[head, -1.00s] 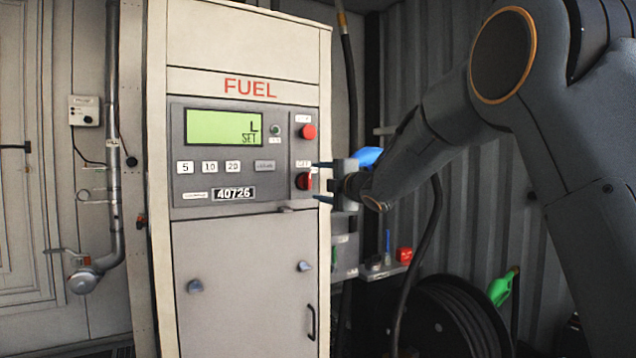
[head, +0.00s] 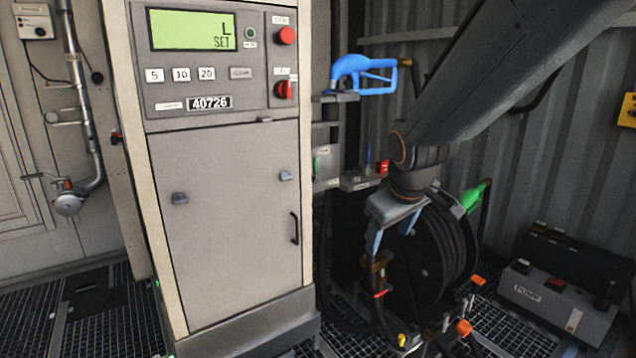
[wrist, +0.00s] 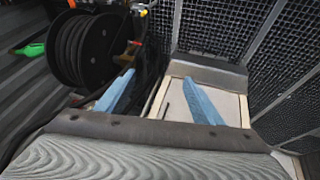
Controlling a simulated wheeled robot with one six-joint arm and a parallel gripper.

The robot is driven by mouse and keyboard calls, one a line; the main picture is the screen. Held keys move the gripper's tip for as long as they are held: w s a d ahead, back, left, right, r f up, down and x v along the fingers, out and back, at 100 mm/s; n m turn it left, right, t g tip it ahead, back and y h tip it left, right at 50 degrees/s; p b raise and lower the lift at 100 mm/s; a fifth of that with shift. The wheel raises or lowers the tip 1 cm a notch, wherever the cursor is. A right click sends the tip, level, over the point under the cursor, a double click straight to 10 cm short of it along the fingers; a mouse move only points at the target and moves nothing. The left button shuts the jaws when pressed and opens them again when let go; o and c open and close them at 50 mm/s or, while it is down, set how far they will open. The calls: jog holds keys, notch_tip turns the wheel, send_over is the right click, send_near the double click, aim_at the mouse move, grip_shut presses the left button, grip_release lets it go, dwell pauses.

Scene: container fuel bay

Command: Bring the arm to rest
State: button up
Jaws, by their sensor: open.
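My gripper (head: 393,238) points down in front of the black hose reel (head: 455,250) in the head view, to the right of the fuel dispenser. Its two blue fingers stand apart with nothing between them. In the wrist view my gripper (wrist: 160,98) also shows open and empty, with the hose reel (wrist: 88,48) at the upper left and the pale dispenser front (wrist: 185,88) beyond the fingers. My arm comes in from the upper right of the head view.
The fuel dispenser (head: 225,210) has a lit display. A blue nozzle (head: 365,75) hangs right of it, and a green nozzle (head: 474,197) sits by the reel. A grey pump box (head: 560,305) stands on the grated floor at right. Valves and fittings (head: 462,328) lie low near the reel.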

jog(key=s+f+m+g, duration=0.3)
jog(key=s, duration=0.7)
jog(key=s+f+m+g, duration=0.2)
jog(key=s+f, duration=0.2)
jog(key=s, duration=0.7)
jog(key=s+d+r+m+p, duration=0.1)
jog(key=d+r+p, duration=0.3)
jog(key=p, duration=0.8)
notch_tip(320, 180, up, 2)
jog(key=shift+s+d+r+g, duration=0.25)
jog(key=shift+s+d+g, duration=0.05)
jog(key=shift+g, duration=0.1)
